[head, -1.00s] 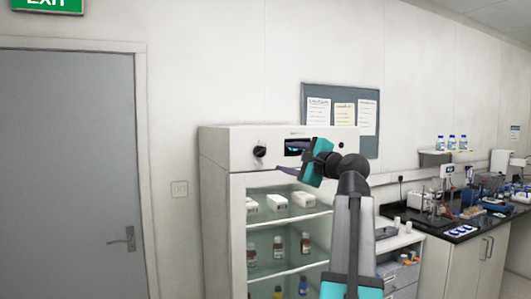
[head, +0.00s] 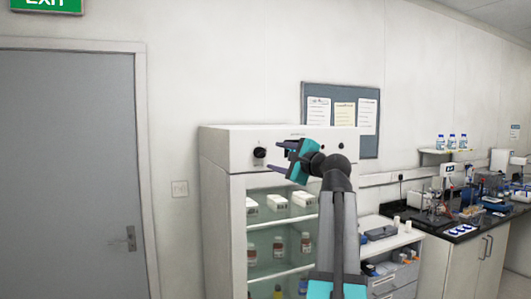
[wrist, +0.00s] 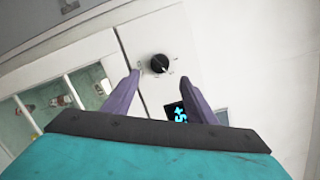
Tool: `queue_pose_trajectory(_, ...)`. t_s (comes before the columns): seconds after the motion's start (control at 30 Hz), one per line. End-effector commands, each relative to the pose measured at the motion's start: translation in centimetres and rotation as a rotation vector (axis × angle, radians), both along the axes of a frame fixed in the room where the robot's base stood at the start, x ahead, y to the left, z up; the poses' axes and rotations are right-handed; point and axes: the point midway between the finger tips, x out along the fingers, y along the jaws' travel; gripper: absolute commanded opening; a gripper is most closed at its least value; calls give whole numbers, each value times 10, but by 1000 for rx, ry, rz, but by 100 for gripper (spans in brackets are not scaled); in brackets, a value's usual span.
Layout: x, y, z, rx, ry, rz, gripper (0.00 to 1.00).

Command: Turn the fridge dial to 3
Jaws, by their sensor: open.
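The fridge (head: 222,188) is white with a glass front and stands beside the door. Its black dial (head: 259,153) is on the upper front panel; in the wrist view the dial (wrist: 160,64) lies ahead, between the fingertips in the picture and apart from them. The marks around the dial are too small to read. My gripper (head: 284,155), teal with purple fingers, is in front of the panel just right of the dial. It is open and empty; both fingers also show in the wrist view (wrist: 164,92). A lit blue display (wrist: 177,112) sits beside the dial on the panel.
Bottles and white boxes (head: 276,202) stand on the fridge shelves behind the glass. A grey door (head: 75,180) is at the left. A drawer unit (head: 395,282) and a dark bench (head: 462,232) with lab equipment are at the right. The space before the panel looks clear.

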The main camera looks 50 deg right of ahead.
Motion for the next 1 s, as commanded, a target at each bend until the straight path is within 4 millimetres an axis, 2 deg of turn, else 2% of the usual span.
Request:
queue_pose_trajectory(0.3,46,-12,2,2,1,1,52)
queue_pose_trajectory(0.5,69,-17,2,1,1,0,52)
queue_pose_trajectory(0.7,80,-20,0,0,0,-1,52)
queue_pose_trajectory(1.0,81,-20,0,0,0,-1,52)
